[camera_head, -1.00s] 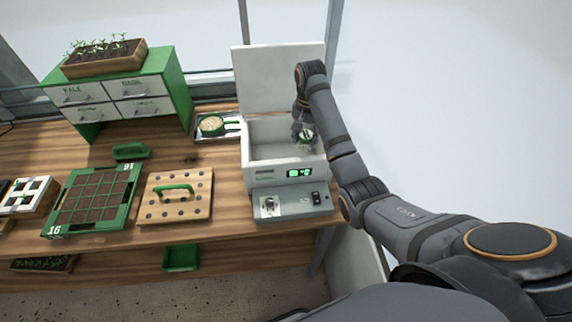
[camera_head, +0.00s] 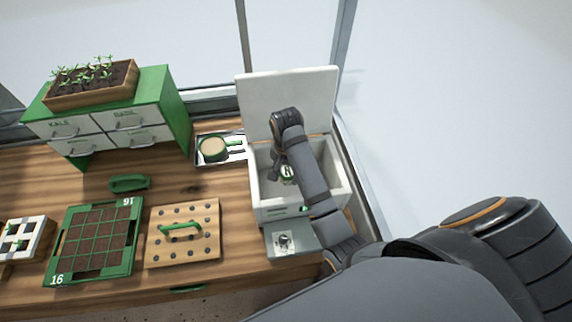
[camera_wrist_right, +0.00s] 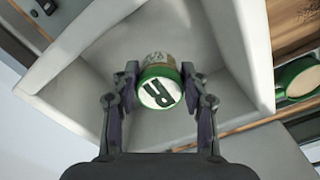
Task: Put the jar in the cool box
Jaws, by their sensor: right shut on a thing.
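The jar (camera_wrist_right: 160,88) has a green lid with a white top and a dark letter. In the right wrist view it sits between the two fingers of my right gripper (camera_wrist_right: 160,95), which is shut on it. In the head view the jar (camera_head: 287,173) shows inside the open cool box (camera_head: 256,192), below my right gripper (camera_head: 280,166). The cool box is white, with its lid (camera_head: 290,98) raised at the back. I cannot tell whether the jar touches the box floor. My left gripper is not in view.
A tray with a round green-handled sieve (camera_head: 214,149) lies left of the cool box. A green seed tray (camera_head: 132,258), a pegged wooden board (camera_head: 212,250) and a green-and-white drawer cabinet (camera_head: 178,108) stand further left. The box walls surround my gripper closely.

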